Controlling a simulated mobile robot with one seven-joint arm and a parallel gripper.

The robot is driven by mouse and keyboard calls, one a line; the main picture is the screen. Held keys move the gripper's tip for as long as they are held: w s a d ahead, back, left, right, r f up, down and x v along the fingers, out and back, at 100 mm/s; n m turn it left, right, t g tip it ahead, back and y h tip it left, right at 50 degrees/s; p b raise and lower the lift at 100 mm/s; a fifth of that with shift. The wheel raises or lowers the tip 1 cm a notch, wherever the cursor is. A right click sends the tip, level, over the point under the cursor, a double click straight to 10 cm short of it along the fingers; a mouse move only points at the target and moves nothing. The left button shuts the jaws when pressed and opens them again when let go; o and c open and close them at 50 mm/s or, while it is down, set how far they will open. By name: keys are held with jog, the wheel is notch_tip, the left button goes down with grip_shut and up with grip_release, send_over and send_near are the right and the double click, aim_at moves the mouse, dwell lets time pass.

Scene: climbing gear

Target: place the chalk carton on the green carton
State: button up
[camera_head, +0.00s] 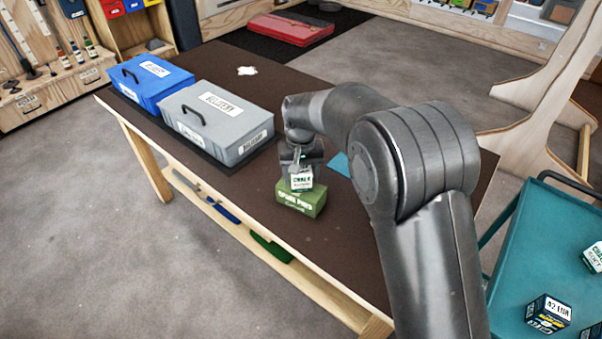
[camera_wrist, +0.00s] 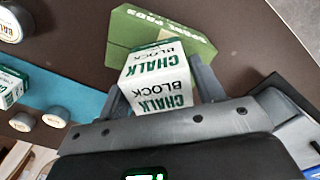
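The chalk carton (camera_head: 301,179) is a small white box with green and black lettering. My gripper (camera_head: 300,167) is shut on it, with a finger at each side in the wrist view (camera_wrist: 160,88). The chalk carton shows close up in the wrist view (camera_wrist: 158,80). The green carton (camera_head: 301,202) lies on the brown table near its front edge; it also shows in the wrist view (camera_wrist: 150,32). The chalk carton is over the green carton, overlapping it in both views. I cannot tell whether the two touch.
A grey case (camera_head: 217,118) and a blue case (camera_head: 150,82) stand on the table's left part. A blue mat (camera_wrist: 60,95) with tape rolls and another box lies beside the cartons. A teal cart (camera_head: 530,255) with several boxes stands at right. The table (camera_head: 215,190) is clear left of the green carton.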

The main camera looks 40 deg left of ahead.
jog(key=shift+o, duration=1)
notch_tip(320, 180, up, 12)
jog(key=shift+r, duration=0.15)
